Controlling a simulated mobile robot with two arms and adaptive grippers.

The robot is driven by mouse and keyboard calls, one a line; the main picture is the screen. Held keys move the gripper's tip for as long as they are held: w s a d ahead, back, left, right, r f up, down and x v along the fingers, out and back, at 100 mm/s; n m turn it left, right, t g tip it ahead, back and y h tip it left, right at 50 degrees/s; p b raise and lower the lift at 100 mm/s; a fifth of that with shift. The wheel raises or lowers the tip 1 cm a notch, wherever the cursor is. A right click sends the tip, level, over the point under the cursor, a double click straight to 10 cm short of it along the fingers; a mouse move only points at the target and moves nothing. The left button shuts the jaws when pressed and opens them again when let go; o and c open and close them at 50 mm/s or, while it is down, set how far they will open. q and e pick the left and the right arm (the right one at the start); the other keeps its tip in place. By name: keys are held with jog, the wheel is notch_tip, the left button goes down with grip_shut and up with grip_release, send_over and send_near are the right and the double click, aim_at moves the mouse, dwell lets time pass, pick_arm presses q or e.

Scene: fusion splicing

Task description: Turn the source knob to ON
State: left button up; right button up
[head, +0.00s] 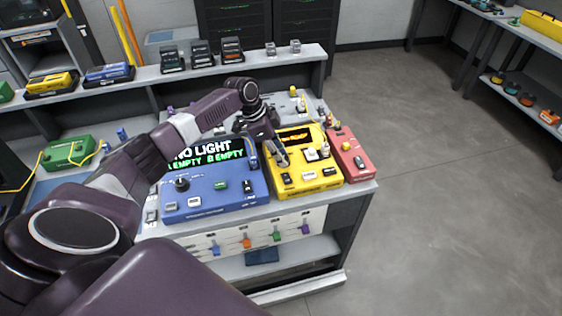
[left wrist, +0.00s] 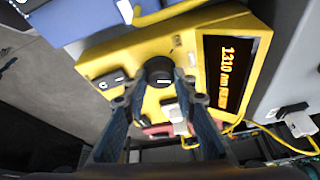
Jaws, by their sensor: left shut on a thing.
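The yellow source box (head: 304,189) stands between the blue unit and the red box in the head view; it also fills much of the left wrist view (left wrist: 105,62). Its lit display (left wrist: 232,72) reads 1310 nm in orange. The round black source knob (left wrist: 158,66) has a short white mark on it. My left gripper (head: 284,157) is over the yellow box, its fingers on either side of the knob and shut on it, as the left wrist view (left wrist: 158,82) shows. In the head view my gripper hides the knob. My right gripper is not in view.
The blue unit (head: 216,200) left of the yellow box reads NO LIGHT and EMPTY, and has its own black knob (head: 181,184). The red box (head: 352,158) is close on the right. A white connector (left wrist: 179,118) and yellow cable (left wrist: 236,130) lie near my fingers.

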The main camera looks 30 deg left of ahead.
pick_arm(q)
jog(key=m+b, duration=0.1)
jog(key=m+g+b, duration=0.1)
jog(key=m, duration=0.1)
jog(key=shift+w+f+h+b, duration=0.1)
jog(key=shift+f+h+b, duration=0.1)
jog(key=shift+h+b, duration=0.15)
jog(key=shift+r+m+b, duration=0.15)
jog(key=shift+m+b, duration=0.45)
jog(key=shift+m, duration=0.1)
jog(key=shift+a+g, duration=0.1)
jog(key=shift+g, duration=0.2)
jog(key=o, duration=1.2)
jog(key=shift+c, duration=0.2)
jog(key=shift+r, duration=0.15)
jog(key=v, duration=1.1)
jog(key=shift+a+r, duration=0.2)
jog(key=shift+r, duration=0.15)
jog(key=shift+f, duration=0.1)
